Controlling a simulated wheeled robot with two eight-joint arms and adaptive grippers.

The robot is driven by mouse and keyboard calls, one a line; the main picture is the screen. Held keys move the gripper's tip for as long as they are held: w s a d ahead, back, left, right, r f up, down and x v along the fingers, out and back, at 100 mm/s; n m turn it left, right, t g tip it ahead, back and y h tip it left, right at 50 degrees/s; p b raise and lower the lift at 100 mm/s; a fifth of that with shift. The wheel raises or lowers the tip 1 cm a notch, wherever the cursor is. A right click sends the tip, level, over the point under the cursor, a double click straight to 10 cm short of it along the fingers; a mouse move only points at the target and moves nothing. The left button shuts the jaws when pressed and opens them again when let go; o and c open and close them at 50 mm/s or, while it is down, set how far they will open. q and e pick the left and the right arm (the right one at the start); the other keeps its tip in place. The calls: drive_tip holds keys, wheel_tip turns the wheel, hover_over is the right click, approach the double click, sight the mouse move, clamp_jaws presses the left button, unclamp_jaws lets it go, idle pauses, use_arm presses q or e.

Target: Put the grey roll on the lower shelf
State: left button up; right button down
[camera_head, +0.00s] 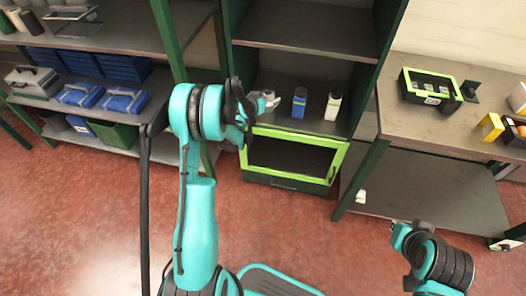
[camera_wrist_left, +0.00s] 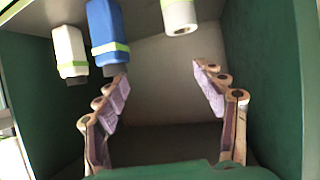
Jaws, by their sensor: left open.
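The grey roll (camera_wrist_left: 180,16), pale with a green band, stands on the middle cabinet's shelf (camera_head: 316,122). In the head view, my left gripper (camera_head: 262,104) reaches into that bay and largely covers the roll. In the left wrist view, which looks upside down, my left gripper (camera_wrist_left: 163,74) is open. Its fingers are apart and empty, and the roll is just beyond them, towards the right finger. A lower shelf (camera_head: 430,185) lies under the right-hand table. My right arm shows at the lower right, but its fingers are not visible.
A blue bottle (camera_head: 299,103) and a white bottle (camera_head: 333,106) stand beside the roll. Dark green cabinet walls (camera_wrist_left: 262,70) flank the gripper. A green-framed crate (camera_head: 341,165) is below the bay. A small white-green item (camera_head: 361,197) is by the right-hand lower shelf, which is mostly bare.

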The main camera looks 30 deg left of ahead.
use_arm(q)
drive_tip(key=s+d+r+g+h, duration=0.1)
drive_tip(key=s+d+r+g, duration=0.2)
drive_tip(key=s+d+r, duration=1.05)
drive_tip(key=s+d+g, duration=0.1)
drive_tip(key=s+d, duration=0.1)
drive_tip(key=s, duration=1.1)
drive_tip(key=s+d+f+g+y, duration=0.1)
drive_tip(key=s+d, duration=0.2)
drive_tip(key=s, duration=1)
drive_tip(key=shift+s+g, duration=0.25)
drive_tip(key=shift+g, duration=0.15)
